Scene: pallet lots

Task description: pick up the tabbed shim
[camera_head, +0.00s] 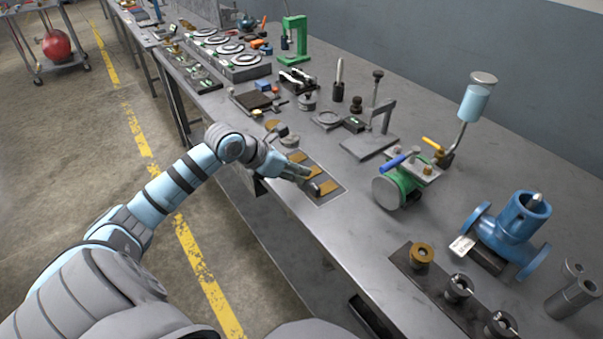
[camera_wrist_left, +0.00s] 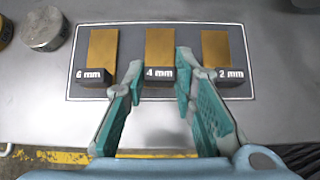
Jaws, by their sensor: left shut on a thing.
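Three brass shims lie in a row on a grey mat with a white border (camera_wrist_left: 260,60). Their dark end tabs read 6 mm, 4 mm and 2 mm. In the left wrist view the 6 mm shim (camera_wrist_left: 102,45) is left, the 4 mm shim (camera_wrist_left: 160,45) in the middle and the 2 mm shim (camera_wrist_left: 216,45) right. My left gripper (camera_wrist_left: 160,68) is shut on the tab of the 4 mm shim, one finger on each side. The shim appears to lie flat on the mat. In the head view my left gripper (camera_head: 306,179) partly hides the row. My right gripper is not seen.
Metal discs (camera_wrist_left: 42,30) stand left of the mat in the wrist view. On the bench (camera_head: 300,222), a stand (camera_head: 372,142), a green valve (camera_head: 398,185) and a blue flanged fitting (camera_head: 510,230) stand right of the mat. The bench's front edge is close to my left arm.

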